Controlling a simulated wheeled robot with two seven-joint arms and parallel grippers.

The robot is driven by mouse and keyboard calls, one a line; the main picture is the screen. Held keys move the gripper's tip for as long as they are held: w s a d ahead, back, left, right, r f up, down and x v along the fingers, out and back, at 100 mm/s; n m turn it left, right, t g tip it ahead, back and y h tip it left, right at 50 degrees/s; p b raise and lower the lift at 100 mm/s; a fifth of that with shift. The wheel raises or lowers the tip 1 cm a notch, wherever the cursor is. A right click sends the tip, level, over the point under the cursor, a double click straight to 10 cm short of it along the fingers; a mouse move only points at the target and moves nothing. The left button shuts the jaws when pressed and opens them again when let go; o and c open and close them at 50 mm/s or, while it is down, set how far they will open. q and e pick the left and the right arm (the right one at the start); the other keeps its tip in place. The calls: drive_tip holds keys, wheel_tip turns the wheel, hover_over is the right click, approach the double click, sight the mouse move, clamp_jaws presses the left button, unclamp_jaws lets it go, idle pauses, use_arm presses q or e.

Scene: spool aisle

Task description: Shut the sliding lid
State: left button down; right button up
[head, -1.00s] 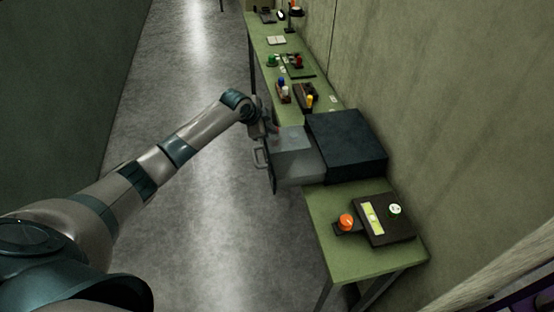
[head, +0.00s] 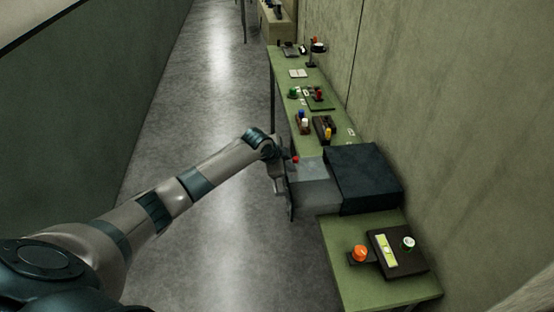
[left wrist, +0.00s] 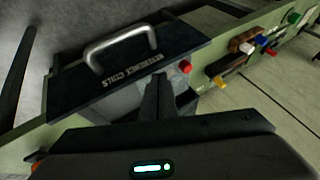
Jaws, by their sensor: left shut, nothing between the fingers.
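A dark box (head: 368,178) stands on the green bench. A grey, partly see-through section (head: 318,195) sticks out from its aisle side; I take this for the sliding lid. My right gripper is not in view.
A dark device with an orange knob (head: 360,253) sits on the near bench end. Small bottles (head: 303,118), a dark tray (head: 323,129) and a lamp (head: 318,47) stand farther along. The aisle floor (head: 200,130) is clear; a wall runs behind the bench.

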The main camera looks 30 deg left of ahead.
use_arm(q)
drive_tip(key=shift+s+a+r, duration=0.15)
drive_tip(key=shift+s+r, duration=0.1)
drive_tip(key=shift+r, duration=0.15)
drive_tip(key=b+v, duration=0.3)
drive_tip(key=v, duration=0.5)
drive_tip(key=shift+r, duration=0.15)
drive_tip(key=shift+w, duration=0.1)
